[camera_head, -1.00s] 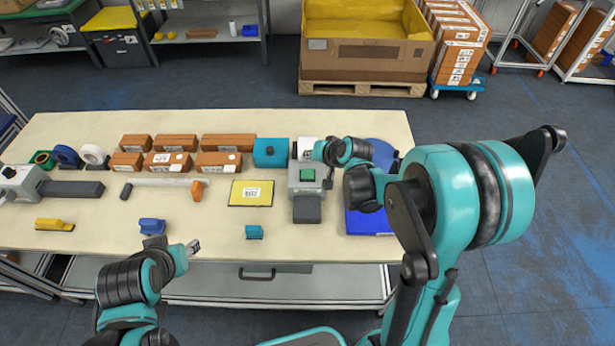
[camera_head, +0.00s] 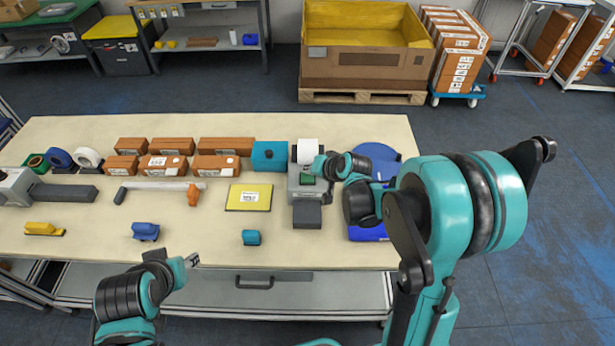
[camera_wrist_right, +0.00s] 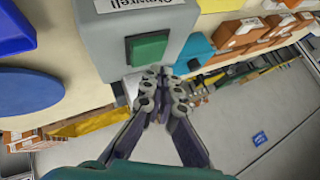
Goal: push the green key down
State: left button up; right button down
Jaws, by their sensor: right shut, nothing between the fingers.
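The green key (camera_head: 307,179) is a square button on the grey label printer (camera_head: 294,190), which stands near the right end of the table. In the right wrist view the green key (camera_wrist_right: 147,48) fills the upper middle on the printer's grey face. My right gripper (camera_head: 317,166) is shut and empty beside the key. In the wrist view its fingertips (camera_wrist_right: 162,73) sit at the key's lower right edge; I cannot tell whether they touch it. My left gripper (camera_head: 192,261) hangs in front of the table's front edge, far from the printer; its jaws are too small to read.
Brown boxes (camera_head: 222,146) line the back.

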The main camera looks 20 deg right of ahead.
aim_at(309, 178)
jog(key=shift+f, duration=0.15)
dwell(0.8)
jog(key=shift+f+b, duration=0.25)
jog(key=shift+b, duration=0.2)
jog(key=shift+f+b, duration=0.65)
jog(key=shift+f, duration=0.05)
dwell(0.5)
jog(key=shift+r, duration=0.1)
jog(key=shift+r+p, duration=0.8)
jog(key=shift+r, duration=0.2)
notch_tip(309, 178, up, 5)
jog(key=p, duration=0.4)
